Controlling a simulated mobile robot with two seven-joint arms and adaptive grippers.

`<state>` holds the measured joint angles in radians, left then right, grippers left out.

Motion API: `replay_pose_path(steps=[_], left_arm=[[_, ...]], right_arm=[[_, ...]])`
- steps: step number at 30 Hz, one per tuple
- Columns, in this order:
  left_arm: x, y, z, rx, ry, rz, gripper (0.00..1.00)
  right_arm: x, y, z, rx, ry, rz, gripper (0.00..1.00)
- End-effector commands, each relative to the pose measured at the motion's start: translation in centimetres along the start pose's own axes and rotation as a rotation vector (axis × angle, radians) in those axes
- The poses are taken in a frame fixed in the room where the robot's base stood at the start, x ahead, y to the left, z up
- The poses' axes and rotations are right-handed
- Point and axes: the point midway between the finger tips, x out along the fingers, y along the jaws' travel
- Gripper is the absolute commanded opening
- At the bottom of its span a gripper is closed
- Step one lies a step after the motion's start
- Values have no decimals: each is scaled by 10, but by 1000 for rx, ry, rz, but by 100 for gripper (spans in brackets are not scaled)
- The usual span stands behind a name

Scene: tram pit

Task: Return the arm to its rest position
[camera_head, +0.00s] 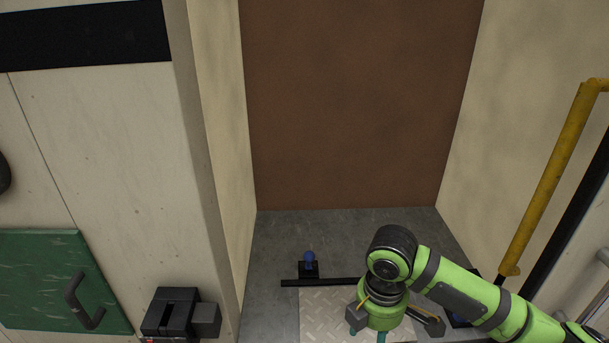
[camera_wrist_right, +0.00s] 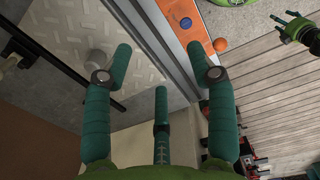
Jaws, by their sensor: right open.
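My right arm (camera_head: 457,287) is green and comes in from the lower right in the head view. Its hand points down over the tread plate (camera_head: 318,305), and the fingers are mostly hidden below the wrist. In the right wrist view my right gripper (camera_wrist_right: 160,62) has its teal fingers spread apart, with nothing between them. A green and black hand with dark teal fingers (camera_wrist_right: 290,30), seemingly my left gripper, shows at the upper right of that view. It is too small to tell its opening. No left arm shows in the head view.
A blue knob (camera_head: 309,257) stands on the floor behind a black bar (camera_head: 318,282). A yellow handrail (camera_head: 550,185) rises at the right. A black box (camera_head: 170,312) juts out lower left, beside a green panel (camera_head: 40,280).

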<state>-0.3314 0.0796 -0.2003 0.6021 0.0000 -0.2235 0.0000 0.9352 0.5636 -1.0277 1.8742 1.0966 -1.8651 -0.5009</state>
Motion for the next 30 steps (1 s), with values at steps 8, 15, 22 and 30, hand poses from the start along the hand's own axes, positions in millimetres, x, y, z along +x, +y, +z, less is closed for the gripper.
replay_pose_path(steps=[8, 15, 22, 30], left_arm=[[0, -4, -29, 0, 47, -5, 64], [0, -8, -55, 0, 86, -11, 64], [0, -6, -37, 0, 58, -7, 64], [0, -3, -20, 0, 30, -4, 64]], right_arm=[[30, -24, -38, 85, 130, 34, 57], [54, -52, -69, 282, 290, 69, 57], [78, -84, -61, 674, 415, 109, 57], [102, -125, -6, 1093, 381, 165, 57]])
